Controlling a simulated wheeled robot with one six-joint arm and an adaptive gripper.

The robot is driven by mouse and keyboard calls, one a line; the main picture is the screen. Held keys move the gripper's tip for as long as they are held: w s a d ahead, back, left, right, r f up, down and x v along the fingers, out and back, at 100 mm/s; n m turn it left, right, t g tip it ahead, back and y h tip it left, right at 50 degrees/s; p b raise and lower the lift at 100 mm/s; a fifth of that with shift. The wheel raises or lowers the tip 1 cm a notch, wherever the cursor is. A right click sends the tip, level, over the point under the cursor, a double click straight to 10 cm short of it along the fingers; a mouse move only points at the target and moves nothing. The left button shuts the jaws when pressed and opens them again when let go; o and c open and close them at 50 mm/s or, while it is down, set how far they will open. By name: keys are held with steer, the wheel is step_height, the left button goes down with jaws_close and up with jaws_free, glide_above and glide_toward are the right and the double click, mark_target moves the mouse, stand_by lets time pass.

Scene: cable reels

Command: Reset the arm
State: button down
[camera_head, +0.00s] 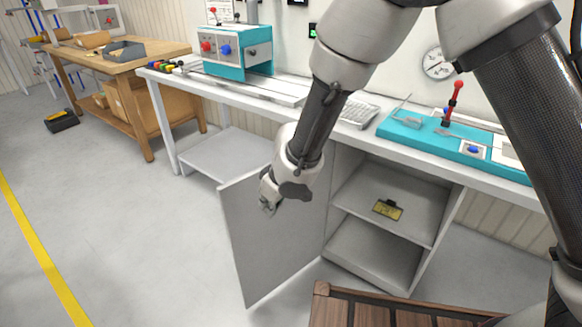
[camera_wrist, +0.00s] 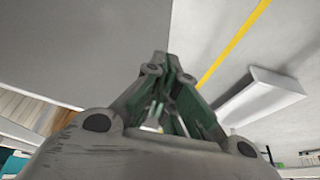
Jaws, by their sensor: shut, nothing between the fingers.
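My gripper (camera_head: 268,205) hangs at the end of my bent arm in the head view, in front of the open grey cabinet door (camera_head: 262,245). It points down and to the left, and it looks empty. In the wrist view the fingers of my gripper (camera_wrist: 162,62) come together at their tips, shut with nothing between them. The wrist view also shows a large grey surface and the floor beyond the fingers. I cannot tell in the head view whether the gripper touches the door.
The cabinet (camera_head: 372,262) stands open, with a yellow-and-black item (camera_head: 387,209) on its shelf. The white bench (camera_head: 295,92) carries a teal machine (camera_head: 238,50) and a teal panel (camera_head: 450,140). A wooden table (camera_head: 120,62) stands at the left.

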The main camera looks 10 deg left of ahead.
steer(key=d+f+h, duration=0.2)
steer(key=d+h, duration=0.1)
steer(key=d, duration=0.6)
steer(key=d+r+m+g+h, duration=0.1)
steer(key=d+r+m, duration=0.1)
steer(key=d+r, duration=0.8)
steer(key=d+r+m+h, duration=0.1)
steer(key=d+r+h, duration=0.1)
steer(key=d+r, duration=0.8)
steer(key=s+d+r+m+t, duration=0.1)
steer(key=s+d+r+m, duration=0.2)
steer(key=d, duration=0.6)
steer(key=s+d+r+m+t+y, duration=0.1)
steer(key=s+d+r+m, duration=0.2)
steer(key=s+d+r, duration=0.2)
steer(key=s+d+r+m+t+y, duration=0.1)
steer(key=s+d+r+m, duration=0.3)
steer(key=d, duration=0.8)
steer(key=shift+s+d+r+t, duration=0.15)
steer(key=shift+s+d+t, duration=0.15)
steer(key=shift+s, duration=0.15)
steer(key=shift+d, duration=0.1)
